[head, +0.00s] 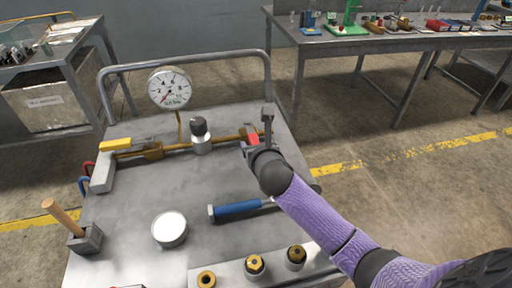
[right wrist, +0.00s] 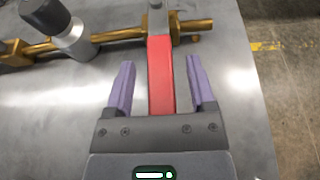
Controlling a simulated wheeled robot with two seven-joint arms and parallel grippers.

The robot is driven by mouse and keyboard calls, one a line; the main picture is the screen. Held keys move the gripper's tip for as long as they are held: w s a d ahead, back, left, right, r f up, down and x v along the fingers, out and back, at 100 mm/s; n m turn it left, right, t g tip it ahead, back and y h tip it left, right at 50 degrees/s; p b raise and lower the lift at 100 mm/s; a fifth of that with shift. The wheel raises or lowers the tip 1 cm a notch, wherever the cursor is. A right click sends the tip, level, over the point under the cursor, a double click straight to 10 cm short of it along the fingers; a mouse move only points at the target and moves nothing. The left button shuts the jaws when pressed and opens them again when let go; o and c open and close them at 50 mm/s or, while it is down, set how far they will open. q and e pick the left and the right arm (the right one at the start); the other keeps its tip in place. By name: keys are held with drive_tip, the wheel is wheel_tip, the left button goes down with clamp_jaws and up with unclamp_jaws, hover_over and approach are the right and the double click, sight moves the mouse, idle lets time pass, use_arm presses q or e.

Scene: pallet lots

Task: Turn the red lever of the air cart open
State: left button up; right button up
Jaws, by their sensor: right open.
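The air cart (head: 130,230) has a grey metal top with a brass pipe (head: 180,147) running across it. The red lever (head: 252,139) is at the right end of the pipe, partly hidden by my gripper. In the right wrist view, the red lever (right wrist: 161,85) lies crosswise to the pipe, pointing from the brass valve (right wrist: 184,28) towards my palm. My right gripper (head: 258,136) is open, its purple fingers on either side of the lever with a gap on each side. My left gripper is not in view.
A rail (head: 190,58) edges the far side.

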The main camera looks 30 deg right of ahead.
drive_tip(key=shift+c, duration=0.2)
clamp_jaws()
idle(1.2)
